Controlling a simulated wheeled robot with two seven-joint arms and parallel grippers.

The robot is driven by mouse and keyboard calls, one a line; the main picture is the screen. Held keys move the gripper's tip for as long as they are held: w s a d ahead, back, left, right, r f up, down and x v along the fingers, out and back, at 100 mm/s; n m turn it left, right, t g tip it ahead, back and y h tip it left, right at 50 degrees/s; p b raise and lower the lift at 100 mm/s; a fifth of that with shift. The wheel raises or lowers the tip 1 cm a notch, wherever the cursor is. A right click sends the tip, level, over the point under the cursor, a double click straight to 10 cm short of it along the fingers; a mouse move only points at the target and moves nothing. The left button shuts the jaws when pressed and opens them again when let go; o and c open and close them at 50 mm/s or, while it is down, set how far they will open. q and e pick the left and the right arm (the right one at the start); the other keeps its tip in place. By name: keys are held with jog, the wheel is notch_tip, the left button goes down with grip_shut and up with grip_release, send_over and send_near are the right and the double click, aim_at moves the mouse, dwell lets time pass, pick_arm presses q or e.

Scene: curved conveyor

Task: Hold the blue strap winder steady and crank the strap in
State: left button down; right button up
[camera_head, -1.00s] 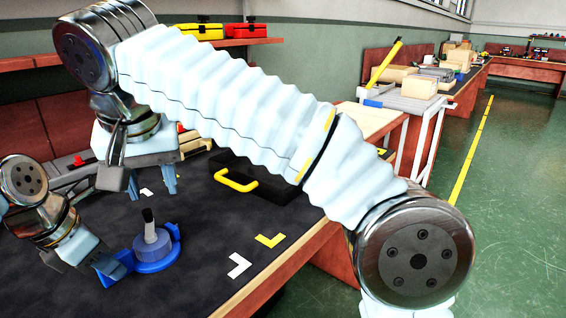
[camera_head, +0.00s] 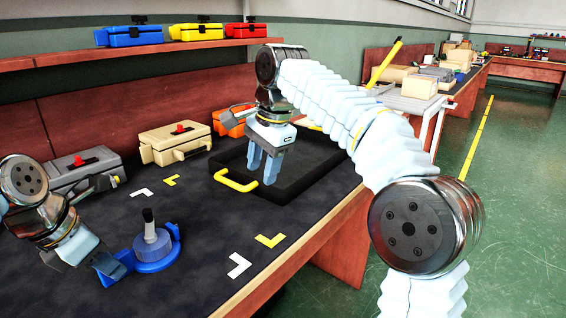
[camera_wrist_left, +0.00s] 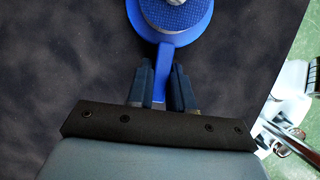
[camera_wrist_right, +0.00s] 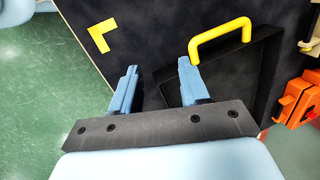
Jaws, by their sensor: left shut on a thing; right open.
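The blue strap winder (camera_head: 153,248) stands upright on the dark bench mat, with a black-topped crank post (camera_head: 149,222) rising from its round drum. In the left wrist view the winder (camera_wrist_left: 172,38) shows from above, its narrow handle between the fingers. My left gripper (camera_head: 110,272) is shut on that handle at the winder's left side. My right gripper (camera_head: 265,166) is open and empty, fingers down, over the black tray, well away from the winder. In the right wrist view its fingers (camera_wrist_right: 158,88) are apart with nothing between them. I cannot make out a loose strap.
A black tray (camera_head: 322,172) with a yellow handle (camera_head: 236,181) lies at the mat's right. Grey (camera_head: 85,170), beige (camera_head: 172,144) and orange (camera_head: 232,122) cases stand along the back. White and yellow corner marks lie on the mat. The mat right of the winder is clear.

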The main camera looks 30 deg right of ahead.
jog(key=d+f+m, duration=0.1)
jog(key=d+m, duration=0.3)
jog(key=d, duration=0.3)
jog(key=shift+w+d+f, duration=0.1)
